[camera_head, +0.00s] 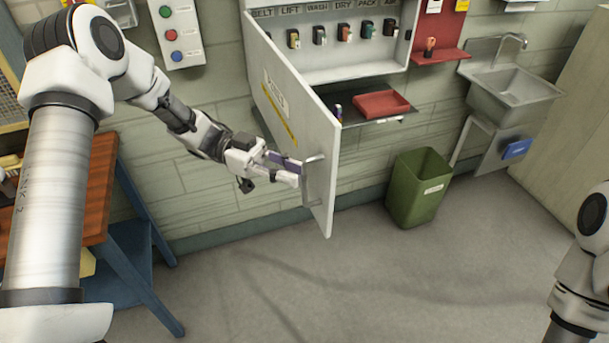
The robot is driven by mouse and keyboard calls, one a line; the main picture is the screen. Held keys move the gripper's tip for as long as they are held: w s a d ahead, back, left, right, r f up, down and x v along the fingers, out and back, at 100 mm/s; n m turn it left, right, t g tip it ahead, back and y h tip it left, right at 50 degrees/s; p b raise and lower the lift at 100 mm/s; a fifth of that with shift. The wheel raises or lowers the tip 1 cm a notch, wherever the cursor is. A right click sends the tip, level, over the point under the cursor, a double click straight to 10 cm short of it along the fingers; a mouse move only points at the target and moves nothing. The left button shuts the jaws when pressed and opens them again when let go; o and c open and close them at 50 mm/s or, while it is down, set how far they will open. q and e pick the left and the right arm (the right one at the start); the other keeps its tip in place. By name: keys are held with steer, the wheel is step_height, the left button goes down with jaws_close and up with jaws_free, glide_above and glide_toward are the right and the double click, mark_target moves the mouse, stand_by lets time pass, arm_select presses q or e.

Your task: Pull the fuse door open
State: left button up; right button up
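The fuse door (308,122) is a pale panel with a yellow stripe and a label. It stands swung wide out from the open fuse cabinet (345,72), hinged at the cabinet's left side. Its handle (314,159) is near the free edge, on the face turned left. My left gripper (296,172) is level with the handle, its fingertips at or very close to it. Whether the fingers are closed on the handle is not clear. My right arm shows at the right edge; its gripper is out of view.
A shelf with a red tray (382,104) is below the cabinet. A green bin (419,188) stands on the floor right of the door. A sink (511,92) is farther right, a blue-legged table (101,180) at left. The floor before the door is clear.

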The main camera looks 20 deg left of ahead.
arm_select(q)
steer(key=a, duration=0.8)
steer(key=shift+w+a, duration=0.4)
steer(key=shift+w, duration=0.05)
